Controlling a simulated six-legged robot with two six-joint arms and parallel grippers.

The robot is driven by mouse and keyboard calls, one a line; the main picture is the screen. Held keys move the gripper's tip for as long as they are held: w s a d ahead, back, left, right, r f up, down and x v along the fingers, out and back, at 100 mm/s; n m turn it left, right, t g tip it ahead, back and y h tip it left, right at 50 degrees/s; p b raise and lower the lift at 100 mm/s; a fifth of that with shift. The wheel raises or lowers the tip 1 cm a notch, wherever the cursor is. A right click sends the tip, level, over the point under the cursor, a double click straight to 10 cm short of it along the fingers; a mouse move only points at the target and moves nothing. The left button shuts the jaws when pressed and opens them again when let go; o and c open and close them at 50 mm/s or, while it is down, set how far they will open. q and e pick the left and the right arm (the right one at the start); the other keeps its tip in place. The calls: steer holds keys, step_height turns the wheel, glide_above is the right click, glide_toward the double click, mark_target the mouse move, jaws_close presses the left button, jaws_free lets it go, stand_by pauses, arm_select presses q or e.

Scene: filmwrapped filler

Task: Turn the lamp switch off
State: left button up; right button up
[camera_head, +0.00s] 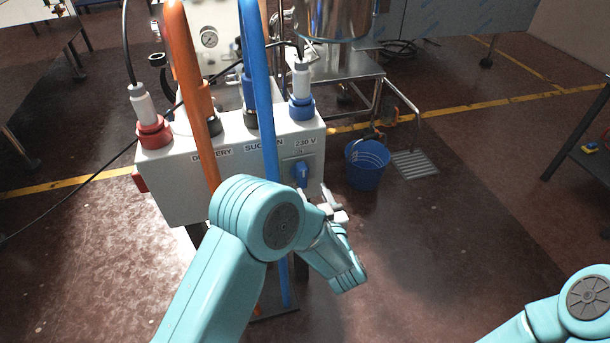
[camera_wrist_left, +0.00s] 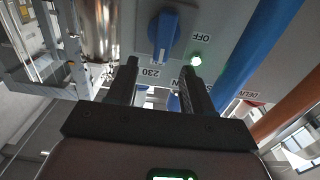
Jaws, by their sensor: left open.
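A white machine box (camera_head: 230,180) carries a blue rotary switch (camera_head: 301,172) at the right end of its front, under a "230 V" label. In the left wrist view the blue knob (camera_wrist_left: 164,35) has its long grip running roughly up and down the picture. An "OFF" label (camera_wrist_left: 208,37) is to its right, and a small lamp (camera_wrist_left: 196,60) glows green close by. My left gripper (camera_head: 333,203) is open and empty, just below and right of the switch in the head view. In the wrist view its fingertips (camera_wrist_left: 162,74) are apart, short of the knob, not around it.
An orange hose (camera_head: 190,90) and a blue hose (camera_head: 262,100) pass in front of the box, left of the switch. A blue bucket (camera_head: 367,165) stands on the floor to the right, beside a metal frame. My right arm shows at the lower right.

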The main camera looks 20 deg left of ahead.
mark_target(303, 175)
arm_select(q)
steer(key=x, duration=0.7)
steer(key=shift+a, duration=0.25)
steer(key=shift+c, duration=0.3)
jaws_close()
